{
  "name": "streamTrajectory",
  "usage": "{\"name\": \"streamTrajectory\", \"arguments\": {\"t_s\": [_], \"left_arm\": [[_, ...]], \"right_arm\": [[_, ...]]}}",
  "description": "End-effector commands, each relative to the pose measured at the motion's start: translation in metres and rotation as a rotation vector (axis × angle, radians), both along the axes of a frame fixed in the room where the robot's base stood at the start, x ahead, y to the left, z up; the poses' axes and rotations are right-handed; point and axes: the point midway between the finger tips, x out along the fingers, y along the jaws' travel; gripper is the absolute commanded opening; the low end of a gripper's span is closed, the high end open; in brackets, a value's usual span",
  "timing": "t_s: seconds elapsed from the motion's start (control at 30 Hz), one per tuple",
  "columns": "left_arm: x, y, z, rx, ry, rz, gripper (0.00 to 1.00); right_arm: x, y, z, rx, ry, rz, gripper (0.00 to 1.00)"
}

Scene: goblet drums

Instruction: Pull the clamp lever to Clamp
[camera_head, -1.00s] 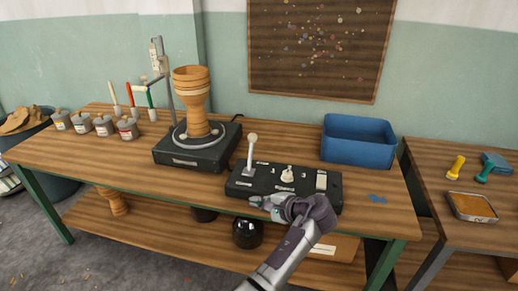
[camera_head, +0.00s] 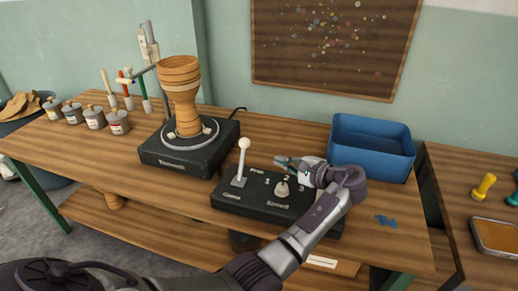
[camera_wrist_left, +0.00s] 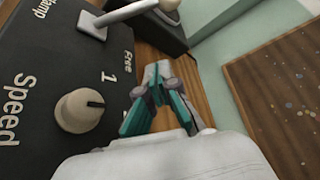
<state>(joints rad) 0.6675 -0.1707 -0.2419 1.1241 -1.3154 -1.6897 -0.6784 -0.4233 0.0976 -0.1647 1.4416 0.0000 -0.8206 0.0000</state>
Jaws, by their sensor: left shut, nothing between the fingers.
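The clamp lever (camera_head: 242,162) is a pale rod with a round white knob, standing at the left end of the black control box (camera_head: 225,199). Its label reads "Free" at the back and "Clamp" at the front. The rod looks near upright in the head view; its exact tilt is hard to tell. My left gripper (camera_head: 281,161) is shut and empty, over the back edge of the box, right of the lever and apart from it. In the left wrist view the shut fingers (camera_wrist_left: 157,78) point past the lever's rod (camera_wrist_left: 125,14). My right gripper is not in view.
A speed dial (camera_head: 282,188) is on the box beside the gripper. A wooden goblet drum (camera_head: 182,95) stands on a black turntable (camera_head: 180,163) behind left. A blue bin (camera_head: 372,150) is close to the right of my wrist. Bare bench lies behind the box.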

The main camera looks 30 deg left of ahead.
Motion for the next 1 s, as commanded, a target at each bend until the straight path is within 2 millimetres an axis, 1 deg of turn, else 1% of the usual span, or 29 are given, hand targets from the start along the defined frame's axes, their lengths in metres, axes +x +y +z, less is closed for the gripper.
{"name": "streamTrajectory", "arguments": {"t_s": [0.3, 0.43, 0.57, 0.67, 0.9, 0.93, 1.0], "left_arm": [[0.000, 0.001, 0.000, 0.000, 0.000, 0.000, 0.00], [0.002, 0.010, -0.003, 0.001, 0.000, 0.002, 0.00], [0.006, 0.030, -0.008, 0.001, 0.000, 0.003, 0.00], [0.011, 0.050, -0.014, 0.002, 0.001, 0.003, 0.00], [0.023, 0.099, -0.027, 0.002, 0.000, 0.003, 0.00], [0.018, 0.096, -0.023, 0.000, -0.002, -0.001, 0.00], [0.009, 0.095, -0.018, -0.001, -0.002, 0.000, 0.00]], "right_arm": [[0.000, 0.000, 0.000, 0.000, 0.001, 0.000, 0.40], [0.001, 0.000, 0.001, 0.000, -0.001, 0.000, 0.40], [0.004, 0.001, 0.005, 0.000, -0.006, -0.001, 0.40], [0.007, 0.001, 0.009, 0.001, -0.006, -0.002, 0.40], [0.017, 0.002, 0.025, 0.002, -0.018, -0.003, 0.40], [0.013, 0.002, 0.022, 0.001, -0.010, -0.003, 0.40], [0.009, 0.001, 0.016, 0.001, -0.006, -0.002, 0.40]]}}
